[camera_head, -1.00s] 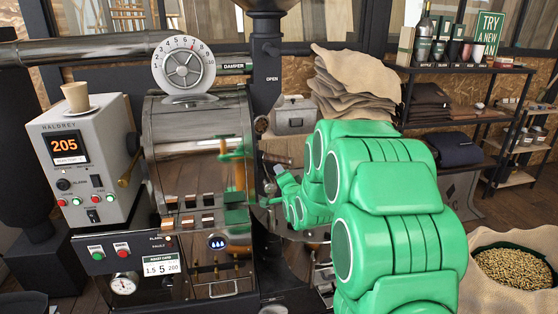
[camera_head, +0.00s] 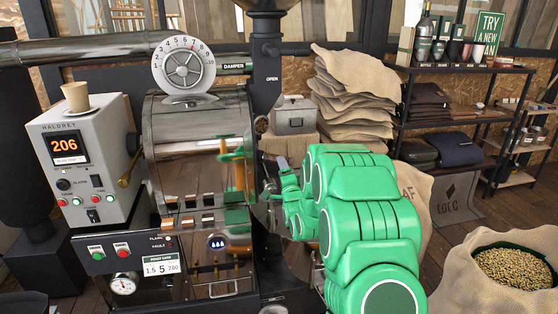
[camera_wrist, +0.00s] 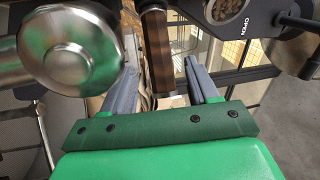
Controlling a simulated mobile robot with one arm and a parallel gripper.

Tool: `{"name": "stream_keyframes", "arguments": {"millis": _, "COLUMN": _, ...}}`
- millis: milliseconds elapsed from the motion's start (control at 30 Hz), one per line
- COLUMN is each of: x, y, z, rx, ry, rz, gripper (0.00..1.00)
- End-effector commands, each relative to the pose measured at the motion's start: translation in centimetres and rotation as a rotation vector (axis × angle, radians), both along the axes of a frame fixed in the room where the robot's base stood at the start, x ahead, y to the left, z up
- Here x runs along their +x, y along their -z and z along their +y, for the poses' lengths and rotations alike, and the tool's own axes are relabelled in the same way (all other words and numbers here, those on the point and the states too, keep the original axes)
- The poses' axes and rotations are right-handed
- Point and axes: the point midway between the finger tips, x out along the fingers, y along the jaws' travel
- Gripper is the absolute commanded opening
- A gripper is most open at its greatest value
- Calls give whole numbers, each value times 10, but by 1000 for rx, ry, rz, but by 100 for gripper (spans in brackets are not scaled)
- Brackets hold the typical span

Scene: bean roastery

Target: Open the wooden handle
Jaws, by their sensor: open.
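The wooden handle (camera_wrist: 158,55) is a brown cylinder with a metal end cap in the wrist view. It reaches in from the top and lies between the two grey fingers of my gripper (camera_wrist: 160,68). The fingers are apart, with a visible gap on each side of the handle. In the head view my gripper (camera_head: 276,168) is small and dark, just right of the roaster drum (camera_head: 197,150). I cannot clearly make out the handle there.
A round metal knob (camera_wrist: 70,52) is close left of the fingers in the wrist view. The roaster's control box (camera_head: 95,160) stands at left. A burlap bean sack (camera_head: 510,275) sits at lower right, and stacked burlap sacks (camera_head: 345,100) and a shelf (camera_head: 450,110) stand behind.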

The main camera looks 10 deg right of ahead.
Motion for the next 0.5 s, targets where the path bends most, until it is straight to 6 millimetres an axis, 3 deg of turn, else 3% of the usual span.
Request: {"name": "stream_keyframes", "arguments": {"millis": 500, "x": 52, "y": -11, "z": 2, "rx": 0, "ry": 1, "rz": 2, "gripper": 59}}
